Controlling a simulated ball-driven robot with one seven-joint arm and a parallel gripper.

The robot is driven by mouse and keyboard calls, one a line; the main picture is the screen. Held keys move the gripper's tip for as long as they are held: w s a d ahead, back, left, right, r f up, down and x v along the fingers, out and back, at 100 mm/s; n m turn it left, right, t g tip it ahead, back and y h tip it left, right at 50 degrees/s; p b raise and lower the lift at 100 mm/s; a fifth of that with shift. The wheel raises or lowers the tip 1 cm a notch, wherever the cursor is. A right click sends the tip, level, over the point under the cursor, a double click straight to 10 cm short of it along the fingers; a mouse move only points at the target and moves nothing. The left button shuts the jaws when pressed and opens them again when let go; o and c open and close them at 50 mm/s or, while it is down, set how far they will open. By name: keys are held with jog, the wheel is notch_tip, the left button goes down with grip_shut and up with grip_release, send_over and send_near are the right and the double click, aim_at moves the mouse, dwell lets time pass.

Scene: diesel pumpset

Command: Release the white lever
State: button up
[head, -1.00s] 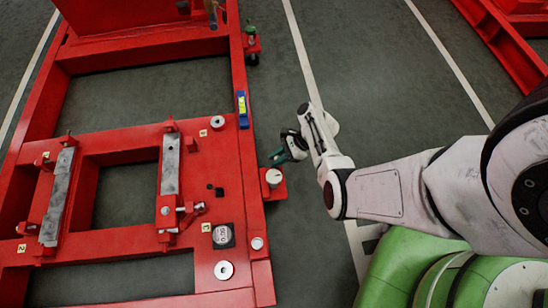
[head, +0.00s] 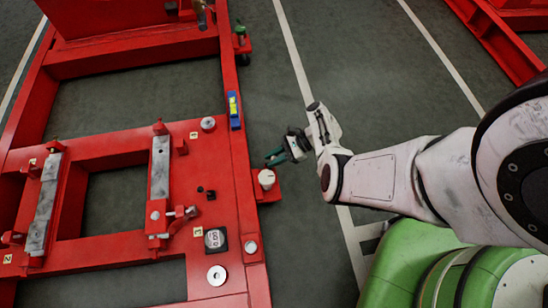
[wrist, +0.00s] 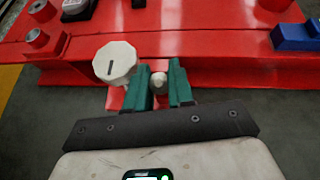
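The white lever shows in the wrist view as a round white knob with a dark slot (wrist: 115,62) and a small rounded white end (wrist: 158,82) beside it. In the head view, its white knob (head: 266,179) stands on a small red bracket at the frame's right side. My gripper (wrist: 159,80) has green fingers on both sides of the small white end, close against it with hardly any gap. It also shows in the head view (head: 274,157), just above the knob in the picture. The shaft between knob and end is mostly hidden by the left finger.
The large red frame (head: 230,178) fills the left side. A blue and yellow block (head: 233,110) lies on its right rail and shows blue in the wrist view (wrist: 298,36). A gauge (head: 215,239) sits lower down.

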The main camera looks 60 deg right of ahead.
jog(key=shift+o, duration=0.8)
jog(key=p+v, duration=0.2)
jog(key=v, duration=0.8)
jog(key=shift+s+d+r, duration=0.15)
jog(key=shift+s+d, duration=0.05)
jog(key=shift+s, duration=0.1)
